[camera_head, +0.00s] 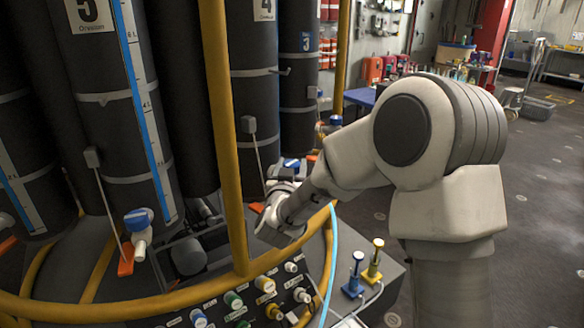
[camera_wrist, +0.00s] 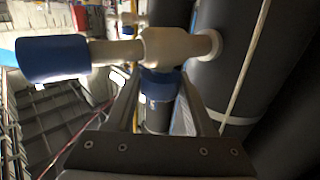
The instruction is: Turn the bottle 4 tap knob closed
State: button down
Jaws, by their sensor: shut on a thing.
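Bottle 4 (camera_head: 255,95) is a dark, tall cylinder with a white number label, behind the yellow rail in the head view. My gripper (camera_head: 276,205) is at its lower front, largely hidden by my own wrist there. In the wrist view, the white tap body (camera_wrist: 178,47) lies across the top, joined to a dark bottle at right, with a large blue cylindrical end (camera_wrist: 52,58) at left. My gripper (camera_wrist: 160,90) is shut on the blue tap knob (camera_wrist: 161,83) under the body. How far the knob is turned cannot be told.
A yellow rail (camera_head: 222,130) rises close left of my gripper. Bottle 5 (camera_head: 100,130) and its blue-and-white tap (camera_head: 138,222) stand further left, bottle 3 (camera_head: 298,90) behind. A panel with several coloured knobs (camera_head: 232,300) lies below. Open floor (camera_head: 535,220) is at right.

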jog(key=shift+r, duration=0.15)
jog(key=shift+c, duration=1.3)
grip_release()
jog(key=s+a, duration=0.2)
jog(key=s, duration=1.5)
jog(key=shift+a, duration=0.25)
